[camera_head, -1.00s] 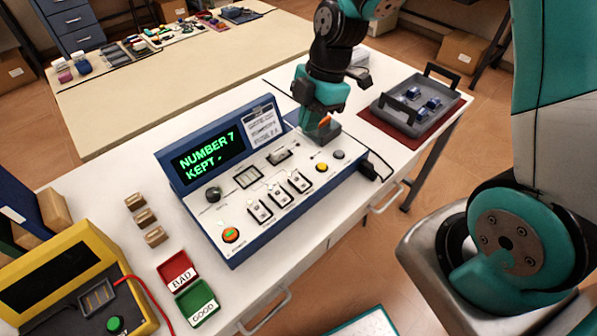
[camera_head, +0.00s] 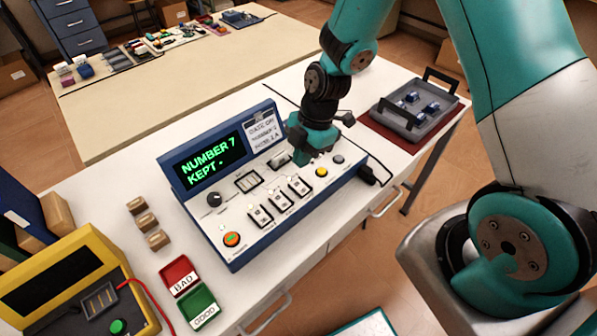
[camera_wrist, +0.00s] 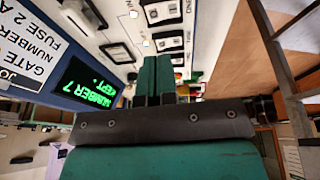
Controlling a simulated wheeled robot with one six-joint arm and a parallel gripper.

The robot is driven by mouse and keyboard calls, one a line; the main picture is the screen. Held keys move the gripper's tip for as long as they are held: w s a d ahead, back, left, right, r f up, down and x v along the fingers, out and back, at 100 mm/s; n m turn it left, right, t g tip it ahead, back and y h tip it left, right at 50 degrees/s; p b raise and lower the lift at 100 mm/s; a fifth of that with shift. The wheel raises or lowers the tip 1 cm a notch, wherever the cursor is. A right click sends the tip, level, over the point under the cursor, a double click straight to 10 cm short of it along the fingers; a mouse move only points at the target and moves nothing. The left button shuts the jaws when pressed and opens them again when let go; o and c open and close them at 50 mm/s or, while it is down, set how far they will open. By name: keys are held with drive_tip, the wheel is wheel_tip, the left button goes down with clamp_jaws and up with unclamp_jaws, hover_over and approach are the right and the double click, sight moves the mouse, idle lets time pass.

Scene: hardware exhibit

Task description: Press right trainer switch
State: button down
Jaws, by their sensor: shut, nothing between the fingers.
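The trainer (camera_head: 236,226) is a blue-and-white console on the white table. Its green display (camera_head: 209,160) reads "NUMBER 7 KEPT -". Three white switches stand in a row on its panel; the right switch (camera_head: 299,187) is nearest the yellow button. In the wrist view the switches run down the upper middle, the right switch (camera_wrist: 163,12) being topmost. My gripper (camera_head: 301,158) points down over the panel, behind the right switch and apart from it. Its teal fingers (camera_wrist: 154,62) are together and empty. Part of the panel's back is hidden by the gripper.
Red (camera_head: 178,271) and green (camera_head: 197,304) trays lie in front left. A grey handled tray (camera_head: 440,118) is at right.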

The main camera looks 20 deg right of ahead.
sight(295, 185)
drive_tip(key=x, duration=0.2)
drive_tip(key=p+x, duration=0.1)
drive_tip(key=x, duration=0.1)
drive_tip(key=d+x, duration=0.1)
drive_tip(key=x, duration=0.1)
drive_tip(key=shift+w+a+f, duration=0.1)
drive_tip(key=shift+w+f, duration=0.2)
drive_tip(key=shift+f, duration=0.15)
